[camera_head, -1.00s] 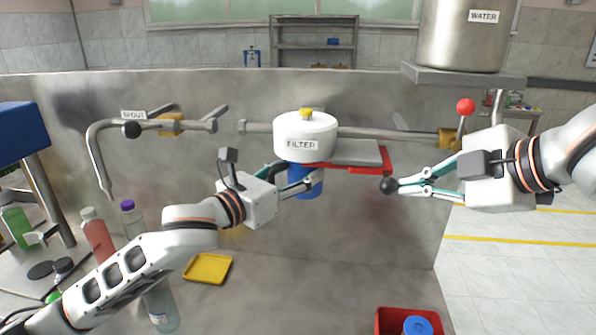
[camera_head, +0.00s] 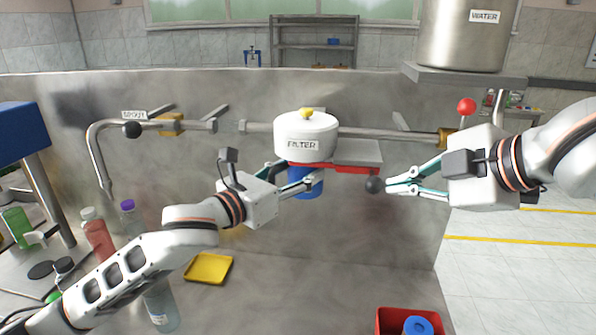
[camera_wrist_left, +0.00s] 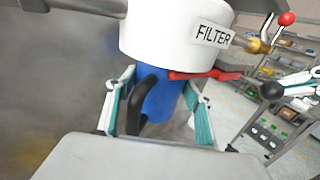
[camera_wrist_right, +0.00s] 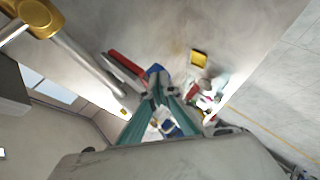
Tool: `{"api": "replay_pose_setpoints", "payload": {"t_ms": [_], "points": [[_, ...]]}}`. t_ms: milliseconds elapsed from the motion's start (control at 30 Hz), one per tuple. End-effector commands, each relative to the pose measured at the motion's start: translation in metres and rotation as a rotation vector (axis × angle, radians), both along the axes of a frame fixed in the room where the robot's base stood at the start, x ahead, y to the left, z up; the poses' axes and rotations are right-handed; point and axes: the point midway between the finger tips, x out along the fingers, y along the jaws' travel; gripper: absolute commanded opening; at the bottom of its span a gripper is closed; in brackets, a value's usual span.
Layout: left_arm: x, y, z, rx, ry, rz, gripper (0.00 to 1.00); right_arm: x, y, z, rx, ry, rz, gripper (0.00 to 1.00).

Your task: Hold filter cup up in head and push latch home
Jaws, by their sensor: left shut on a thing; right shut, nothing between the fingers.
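The white head labelled FILTER (camera_head: 306,132) is on the pipe, with the blue filter cup (camera_head: 305,183) up against its underside. My left gripper (camera_head: 298,181) is shut on the cup; its fingers lie either side of it in the left wrist view (camera_wrist_left: 160,106), with the black handle (camera_wrist_left: 143,100) between them. The red latch (camera_head: 352,169) runs right from under the head. Its black ball (camera_head: 374,185) is at the tips of my right gripper (camera_head: 388,186), which is shut and empty. I cannot tell exact contact at the ball. Part of the cup is hidden by the left fingers.
A red-knobbed valve (camera_head: 466,106) stands above my right gripper. A yellow tray (camera_head: 208,268) and several bottles are on the counter at left. A red bin (camera_head: 384,322) with a blue item is at front right. The counter's middle is clear.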

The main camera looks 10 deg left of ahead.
Motion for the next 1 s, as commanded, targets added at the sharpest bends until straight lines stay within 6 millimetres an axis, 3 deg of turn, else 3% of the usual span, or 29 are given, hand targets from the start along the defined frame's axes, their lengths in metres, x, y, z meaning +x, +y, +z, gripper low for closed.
{"api": "replay_pose_setpoints", "payload": {"t_ms": [467, 1000], "points": [[0.0, 0.0, 0.001, -0.001, -0.002, 0.0, 0.27, -0.003, -0.015, 0.0, 0.0, -0.003, 0.0, 0.0], [0.0, 0.0, 0.001, -0.001, -0.002, 0.0, 0.27, -0.051, -0.016, 0.001, -0.002, -0.003, -0.001, 0.0]]}}
